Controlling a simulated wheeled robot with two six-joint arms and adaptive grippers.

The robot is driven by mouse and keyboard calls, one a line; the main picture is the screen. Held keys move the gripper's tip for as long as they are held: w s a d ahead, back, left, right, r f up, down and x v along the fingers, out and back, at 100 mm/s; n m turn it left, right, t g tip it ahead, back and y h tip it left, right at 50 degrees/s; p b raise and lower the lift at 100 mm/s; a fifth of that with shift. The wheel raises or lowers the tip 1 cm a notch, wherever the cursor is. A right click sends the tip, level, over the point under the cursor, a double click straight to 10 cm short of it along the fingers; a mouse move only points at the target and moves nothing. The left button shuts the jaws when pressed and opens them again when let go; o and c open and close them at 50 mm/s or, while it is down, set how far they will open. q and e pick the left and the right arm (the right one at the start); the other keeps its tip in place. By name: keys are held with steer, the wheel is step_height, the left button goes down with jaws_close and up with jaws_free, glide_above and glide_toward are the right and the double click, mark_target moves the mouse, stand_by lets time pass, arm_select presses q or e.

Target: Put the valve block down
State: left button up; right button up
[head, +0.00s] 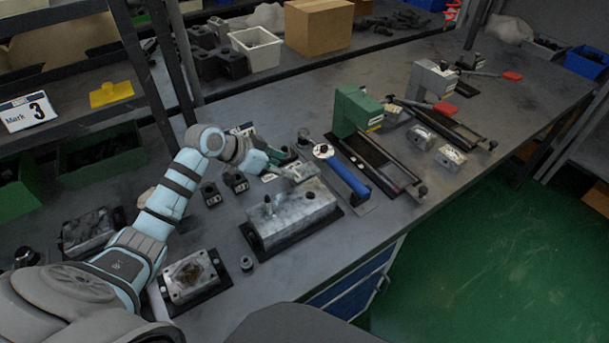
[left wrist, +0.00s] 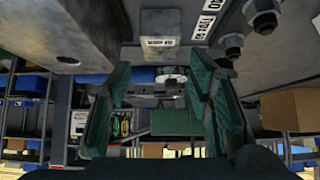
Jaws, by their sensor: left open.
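My left gripper (head: 287,160) is low over the middle of the bench, behind the large grey metal block. In the left wrist view its two green fingers (left wrist: 165,110) stand apart with a gap between them. A small grey block with a white label (left wrist: 160,50), which looks like a valve block, shows at the top of that view, in line with the gap. No finger visibly presses on it. In the head view a pale grey piece (head: 302,172) lies by the fingertips, partly hidden. Two similar valve blocks (head: 423,136) (head: 450,157) stand farther right. My right gripper is not in view.
The large grey metal block (head: 293,217) on a dark base is just in front of the gripper. A blue-handled tool (head: 347,178) and a green press (head: 355,112) stand to the right. Small dark blocks (head: 235,181) are to the left. The bench's right end has free room.

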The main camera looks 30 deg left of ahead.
mark_target(303, 171)
arm_select(q)
steer(key=x, duration=0.3)
steer(key=shift+d, duration=0.25)
steer(key=x, duration=0.2)
steer(key=b+x, duration=0.1)
steer(key=x, duration=0.2)
steer(key=shift+w+a+f, duration=0.1)
steer(key=shift+w+f, duration=0.1)
steer(key=shift+w, duration=0.15)
steer(key=shift+s+r, duration=0.1)
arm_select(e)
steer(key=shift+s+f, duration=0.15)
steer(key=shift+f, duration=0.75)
arm_select(q)
steer(key=c, duration=0.9)
jaws_close()
steer(key=shift+r, duration=0.15)
